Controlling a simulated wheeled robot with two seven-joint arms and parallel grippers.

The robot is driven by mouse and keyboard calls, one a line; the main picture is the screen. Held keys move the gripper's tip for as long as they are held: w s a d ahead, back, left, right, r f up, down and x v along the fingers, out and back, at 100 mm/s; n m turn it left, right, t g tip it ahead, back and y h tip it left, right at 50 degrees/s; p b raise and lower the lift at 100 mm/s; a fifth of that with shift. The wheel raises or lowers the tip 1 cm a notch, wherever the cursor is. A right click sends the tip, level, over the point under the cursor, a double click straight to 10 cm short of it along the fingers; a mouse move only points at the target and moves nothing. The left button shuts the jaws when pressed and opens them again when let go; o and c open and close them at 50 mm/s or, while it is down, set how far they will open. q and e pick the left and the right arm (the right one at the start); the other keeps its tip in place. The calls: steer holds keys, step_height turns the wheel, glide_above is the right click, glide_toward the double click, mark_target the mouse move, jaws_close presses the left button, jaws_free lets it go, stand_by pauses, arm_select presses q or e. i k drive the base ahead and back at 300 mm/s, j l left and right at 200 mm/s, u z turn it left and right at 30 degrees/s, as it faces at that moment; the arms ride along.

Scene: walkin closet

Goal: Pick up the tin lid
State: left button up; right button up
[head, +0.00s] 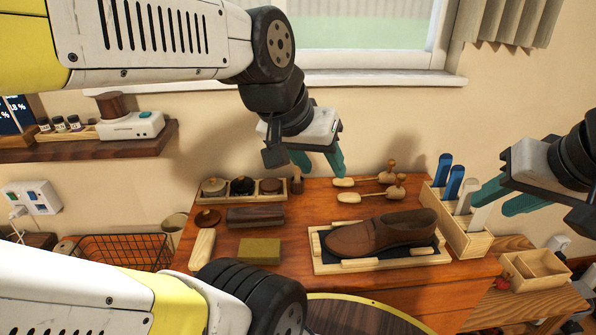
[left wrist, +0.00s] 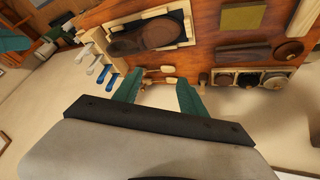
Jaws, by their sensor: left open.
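The tin lid looks like a small dark brown disc with a knob (head: 207,218), lying on the wooden cabinet top near its left edge, in front of a tray of tins (head: 228,196). In the left wrist view the lid (left wrist: 288,50) is near the right side, beside the tins. My left gripper (head: 318,168) is open and empty, above the back of the cabinet top, to the right of the lid and apart from it. Its teal fingers (left wrist: 158,94) show in the left wrist view with nothing held. My right gripper (head: 507,200) appears open and empty, at the right.
A brown shoe (head: 380,233) lies on a framed mat at the right of the top.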

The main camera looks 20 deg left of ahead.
mark_target(207, 219)
steer(key=u, duration=1.7)
